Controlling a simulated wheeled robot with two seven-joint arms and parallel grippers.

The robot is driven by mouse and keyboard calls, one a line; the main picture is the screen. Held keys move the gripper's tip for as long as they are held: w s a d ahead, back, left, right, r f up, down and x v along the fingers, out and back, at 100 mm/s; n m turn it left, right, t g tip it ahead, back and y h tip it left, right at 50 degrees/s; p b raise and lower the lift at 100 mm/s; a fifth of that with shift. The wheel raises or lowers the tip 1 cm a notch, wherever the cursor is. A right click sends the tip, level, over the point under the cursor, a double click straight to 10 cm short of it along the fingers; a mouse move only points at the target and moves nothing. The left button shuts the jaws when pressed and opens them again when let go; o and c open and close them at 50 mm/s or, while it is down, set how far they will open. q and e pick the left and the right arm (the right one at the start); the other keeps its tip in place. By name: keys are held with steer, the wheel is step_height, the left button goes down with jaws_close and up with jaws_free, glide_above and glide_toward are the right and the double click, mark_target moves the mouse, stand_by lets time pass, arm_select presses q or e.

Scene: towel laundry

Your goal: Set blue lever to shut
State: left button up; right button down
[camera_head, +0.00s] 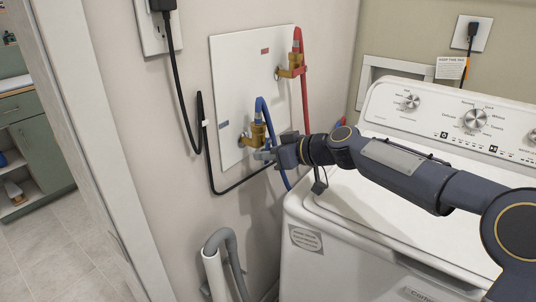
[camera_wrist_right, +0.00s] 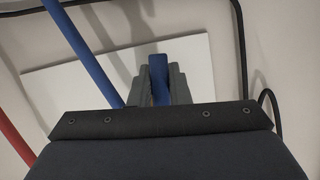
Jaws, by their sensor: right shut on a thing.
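The blue lever (camera_wrist_right: 158,80) stands between the two grey fingers of my right gripper (camera_wrist_right: 160,90) in the right wrist view, and the fingers are shut on it. In the head view my right gripper (camera_head: 264,155) reaches in from the right, just below the lower brass valve (camera_head: 258,134) with the blue hose (camera_head: 264,108). The lever cannot be made out there, and its exact angle is unclear. My left gripper is not in view.
A second brass valve (camera_head: 291,72) with a red hose (camera_head: 304,100) sits higher on the white wall plate (camera_head: 240,70). The white washing machine (camera_head: 330,210) stands below my right arm. A black cord (camera_head: 186,110) hangs at the left, and a grey drain hose (camera_head: 232,255) is below.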

steer(key=shift+s+a+m+g+y+b, duration=0.15)
steer(key=shift+s+m+g+y+b, duration=0.1)
steer(key=shift+m, duration=0.35)
steer(key=shift+s+a+m+g+y+b, duration=0.1)
steer(key=shift+m+g+y, duration=0.15)
steer(key=shift+m, duration=0.35)
steer(key=shift+s+a+r+m+g+y+b, duration=0.3)
steer(key=shift+r+m+y, duration=0.4)
steer(key=shift+m, duration=1)
steer(key=shift+s+a+r+m+g+y+b, duration=0.1)
steer(key=shift+s+r+m+g+y+b, duration=0.2)
steer(key=shift+m+y, duration=1.05)
steer(key=shift+s+a+r+m+g+y+b, duration=0.2)
steer(key=shift+r+m+g+y, duration=0.35)
steer(key=shift+m, duration=1.5)
steer(key=shift+r, duration=0.15)
steer(key=c, duration=1.4)
jaws_free()
steer(key=shift+o, duration=0.2)
steer(key=shift+d, duration=0.1)
